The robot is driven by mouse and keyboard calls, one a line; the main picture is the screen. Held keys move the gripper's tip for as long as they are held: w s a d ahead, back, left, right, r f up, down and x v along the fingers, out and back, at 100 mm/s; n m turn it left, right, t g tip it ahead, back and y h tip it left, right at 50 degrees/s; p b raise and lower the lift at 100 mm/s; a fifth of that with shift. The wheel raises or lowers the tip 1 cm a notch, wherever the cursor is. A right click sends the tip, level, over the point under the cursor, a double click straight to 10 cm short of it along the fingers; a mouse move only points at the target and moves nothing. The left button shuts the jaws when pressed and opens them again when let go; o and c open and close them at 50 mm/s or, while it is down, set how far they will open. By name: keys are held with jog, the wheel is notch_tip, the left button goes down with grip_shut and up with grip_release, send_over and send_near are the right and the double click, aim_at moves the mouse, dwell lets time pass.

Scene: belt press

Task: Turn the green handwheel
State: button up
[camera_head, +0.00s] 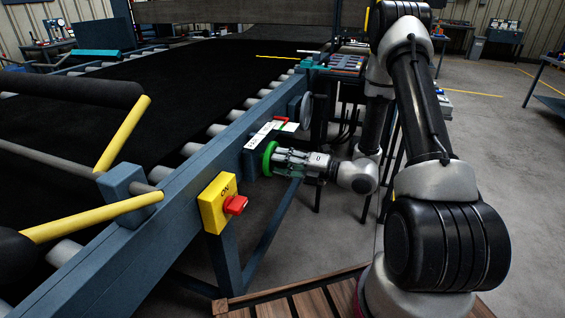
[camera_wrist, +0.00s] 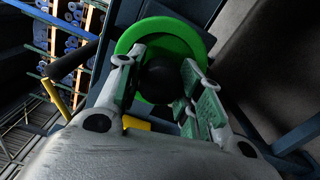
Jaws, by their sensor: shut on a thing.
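The green handwheel (camera_head: 269,158) is mounted on the side of the blue belt frame, seen nearly edge-on in the head view. It also shows in the wrist view (camera_wrist: 197,41) as a green disc with a dark hub (camera_wrist: 166,78) at its centre. My gripper (camera_head: 282,160) reaches it from the right, level with it. In the wrist view my gripper's fingers (camera_wrist: 158,85) lie on both sides of the hub, shut on the handwheel. The fingers and my wrist hide the wheel's lower part.
A yellow box with a red switch (camera_head: 217,203) is on the frame, nearer and left of the wheel. A white label plate (camera_head: 263,135) and a grey wheel (camera_head: 306,110) sit beyond it. A blue diagonal brace (camera_head: 270,232) runs below. Grey floor is open at the right.

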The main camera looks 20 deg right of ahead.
jog(key=o, duration=1)
jog(key=shift+o, duration=0.2)
jog(key=v, duration=1.2)
